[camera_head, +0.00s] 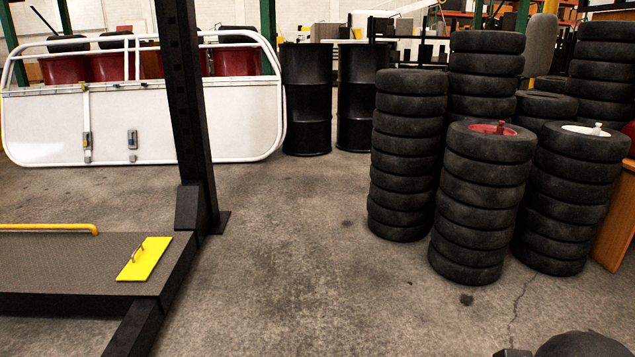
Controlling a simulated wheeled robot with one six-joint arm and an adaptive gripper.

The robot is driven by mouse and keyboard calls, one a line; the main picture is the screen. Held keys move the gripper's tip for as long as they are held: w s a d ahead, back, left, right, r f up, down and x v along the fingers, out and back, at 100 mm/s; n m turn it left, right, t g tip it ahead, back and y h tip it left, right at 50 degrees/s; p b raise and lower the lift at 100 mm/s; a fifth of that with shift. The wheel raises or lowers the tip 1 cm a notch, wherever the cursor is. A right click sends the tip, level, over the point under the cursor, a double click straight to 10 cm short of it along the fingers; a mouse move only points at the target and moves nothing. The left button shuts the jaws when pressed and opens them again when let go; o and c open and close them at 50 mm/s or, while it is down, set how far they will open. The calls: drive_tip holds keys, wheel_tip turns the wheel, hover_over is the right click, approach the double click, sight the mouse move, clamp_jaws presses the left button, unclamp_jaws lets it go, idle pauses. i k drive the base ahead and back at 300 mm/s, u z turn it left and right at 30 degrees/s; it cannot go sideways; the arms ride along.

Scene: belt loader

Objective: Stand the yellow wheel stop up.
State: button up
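The yellow wheel stop (150,262) is a flat yellow plate with a small handle on its upper face. It lies flat on the dark textured deck (70,265) at the left, near the deck's right end. Its whole upper face shows. My gripper cannot be made out in this view. A dark rounded shape at the bottom right edge is probably part of my arm, far to the right of the wheel stop and apart from it.
A black post (190,110) rises just behind the wheel stop. A yellow rail (45,228) runs along the deck's far edge. Stacked tyres (485,200) stand at the right, black drums (307,100) and a white panel (190,120) behind. The middle floor is clear.

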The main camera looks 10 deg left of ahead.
sight(144, 260)
drive_tip(key=u, duration=0.25)
drive_tip(key=i, duration=1.8)
drive_tip(key=u, duration=1.2)
drive_tip(key=i, duration=1.9)
drive_tip(key=u, duration=0.75)
drive_tip(key=i, duration=0.3)
drive_tip(key=u, duration=0.1)
